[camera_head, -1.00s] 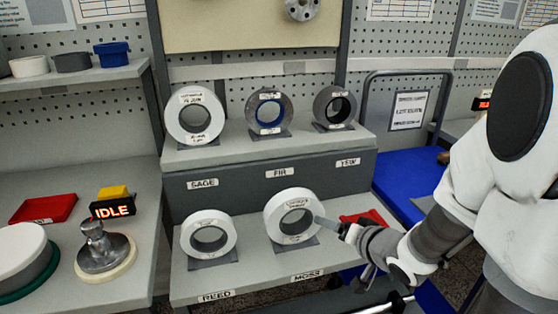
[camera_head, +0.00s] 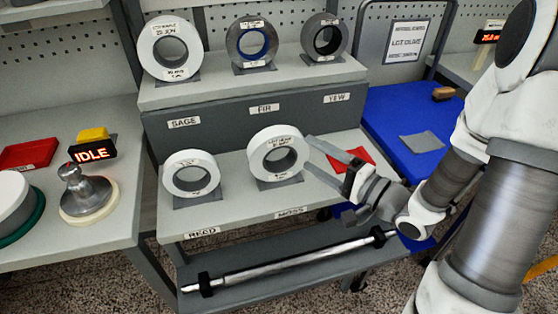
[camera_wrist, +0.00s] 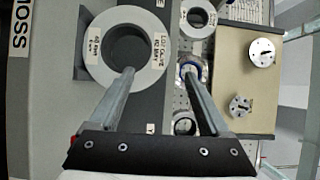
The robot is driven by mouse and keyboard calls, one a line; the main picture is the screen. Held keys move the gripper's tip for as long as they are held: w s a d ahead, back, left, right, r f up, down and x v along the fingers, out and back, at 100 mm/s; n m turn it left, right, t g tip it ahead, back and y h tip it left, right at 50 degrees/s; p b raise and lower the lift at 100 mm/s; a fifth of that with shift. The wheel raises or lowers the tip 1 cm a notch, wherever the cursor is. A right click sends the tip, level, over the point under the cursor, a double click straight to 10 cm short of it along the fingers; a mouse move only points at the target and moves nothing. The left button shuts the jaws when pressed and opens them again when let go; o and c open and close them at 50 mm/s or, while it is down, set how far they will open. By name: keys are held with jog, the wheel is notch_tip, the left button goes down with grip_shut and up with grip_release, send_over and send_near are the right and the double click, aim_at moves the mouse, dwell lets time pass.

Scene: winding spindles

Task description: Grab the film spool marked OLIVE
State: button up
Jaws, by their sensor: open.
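A white film spool (camera_head: 258,150) stands upright on the lower step above the MOSS label, in the head view. In the wrist view this spool (camera_wrist: 97,55) is large, and its label appears to read LOT OLIVE with smaller text. My gripper (camera_head: 309,153) is open at the spool's right side, its fingers pointing at it.
A white spool (camera_head: 172,182) stands above REED on the left. The upper step holds a white spool (camera_head: 150,50) and two grey ones (camera_head: 234,42) (camera_head: 312,36). A red cloth (camera_head: 352,158) lies right of the spool. A metal bar (camera_head: 290,262) lies on the shelf below.

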aim_at(286, 140)
jog(key=b+x, duration=0.1)
jog(key=x, duration=0.7)
jog(key=shift+w+a+b, duration=0.25)
jog(key=shift+b, duration=0.05)
jog(key=b+x, duration=0.1)
jog(key=x, duration=0.3)
jog(key=shift+a+f+b, duration=0.15)
jog(key=shift+f+b, duration=0.05)
jog(key=shift+b, duration=0.15)
jog(key=shift+w+a+r, duration=0.1)
jog(key=shift+w+a, duration=0.3)
grip_shut()
